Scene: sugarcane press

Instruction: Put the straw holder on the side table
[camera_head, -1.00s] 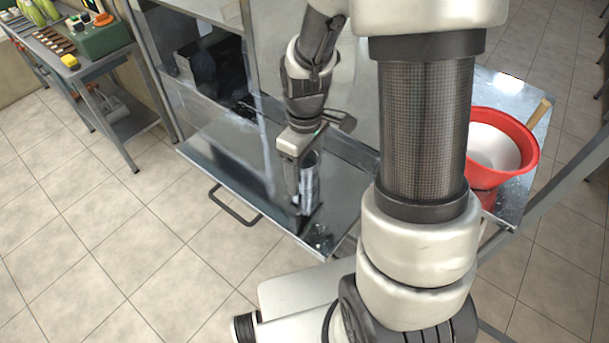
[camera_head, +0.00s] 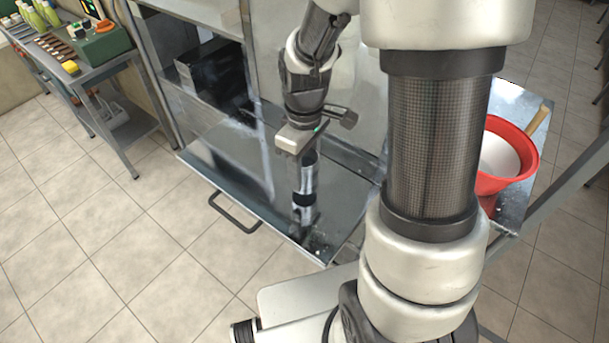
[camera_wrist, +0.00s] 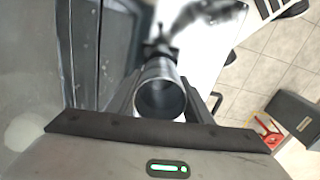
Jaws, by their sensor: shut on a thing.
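The straw holder is a shiny metal cylinder (camera_head: 304,178), roughly upright over the metal tray (camera_head: 270,215) of the press. My gripper (camera_head: 303,158) is shut on it from above. In the wrist view, the cylinder's round open end (camera_wrist: 161,98) sits between the two fingers (camera_wrist: 163,108). The glare and reflection in the tray hide whether its lower end touches the metal. A metal side table (camera_head: 508,218) with a red bucket on it stands at the right, partly behind my arm. Another metal table (camera_head: 112,68) stands at the upper left.
The red bucket (camera_head: 513,150) takes up much of the visible right table, with a wooden-handled tool (camera_head: 537,118) behind it. The left table bears bottles (camera_head: 45,18) and a green box (camera_head: 103,40). A handle (camera_head: 233,213) juts from the tray's front. The tiled floor at left is clear.

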